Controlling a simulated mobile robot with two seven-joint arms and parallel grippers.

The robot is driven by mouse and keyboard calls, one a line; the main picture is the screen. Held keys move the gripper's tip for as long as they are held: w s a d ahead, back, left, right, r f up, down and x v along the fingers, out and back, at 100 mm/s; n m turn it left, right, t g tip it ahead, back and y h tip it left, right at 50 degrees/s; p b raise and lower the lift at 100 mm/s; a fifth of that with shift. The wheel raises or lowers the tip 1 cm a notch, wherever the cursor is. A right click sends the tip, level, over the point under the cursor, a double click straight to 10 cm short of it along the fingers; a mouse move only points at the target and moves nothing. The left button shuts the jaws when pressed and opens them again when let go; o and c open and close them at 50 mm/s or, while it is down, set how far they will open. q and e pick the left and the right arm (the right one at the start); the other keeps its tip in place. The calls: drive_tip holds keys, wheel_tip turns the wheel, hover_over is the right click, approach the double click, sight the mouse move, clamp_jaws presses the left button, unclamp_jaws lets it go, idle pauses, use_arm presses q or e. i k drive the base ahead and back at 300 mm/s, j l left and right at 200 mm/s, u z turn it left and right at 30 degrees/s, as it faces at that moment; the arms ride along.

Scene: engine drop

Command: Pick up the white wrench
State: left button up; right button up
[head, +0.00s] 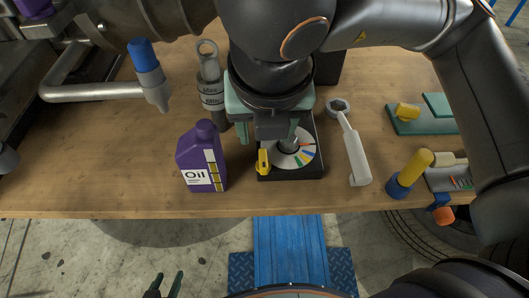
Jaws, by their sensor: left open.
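The white wrench (354,150) lies on the wooden table in the right middle of the head view. Its grey ring end points away from me and its wide handle end lies close to the front edge.
A purple oil bottle (203,165) stands left of the black tray (288,173), which holds a colourful disc and a yellow item. Right of the wrench are a yellow-and-blue object (411,174) and a green block (412,126).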

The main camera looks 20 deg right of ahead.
sight(361, 175)
drive_tip(key=k+j, duration=0.8)
drive_tip(key=j, duration=0.15)
